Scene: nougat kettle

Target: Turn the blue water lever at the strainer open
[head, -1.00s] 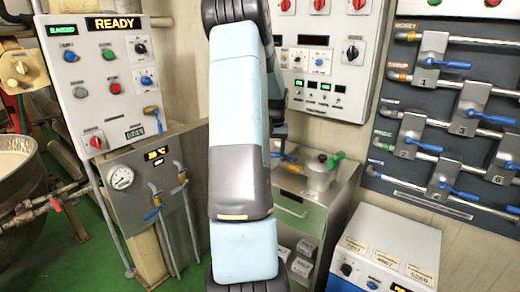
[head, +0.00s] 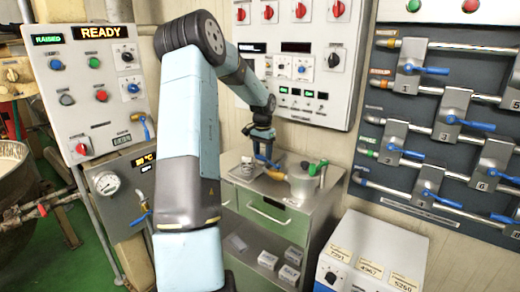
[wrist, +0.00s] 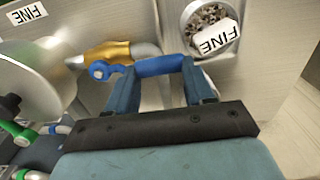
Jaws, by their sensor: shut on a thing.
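The blue lever (wrist: 160,67) shows in the wrist view, with its round pivot end at left beside a brass fitting (wrist: 108,52) on a grey pipe. It runs roughly along the pipe, across the picture. My gripper (wrist: 160,72) is shut on the lever, with one finger toward each end of its handle. In the head view my gripper (head: 262,138) is over the cabinet top, and the lever (head: 268,162) is small and partly hidden there. The grey strainer body (head: 302,180) stands just right of it; a rounded grey part (wrist: 25,85) fills the left of the wrist view.
A round cup of brown pieces (wrist: 210,25) with a FINE tag is close beyond the lever. The green-drawered cabinet (head: 265,215) stands between the control panel (head: 95,90) and the pipe board (head: 460,45).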

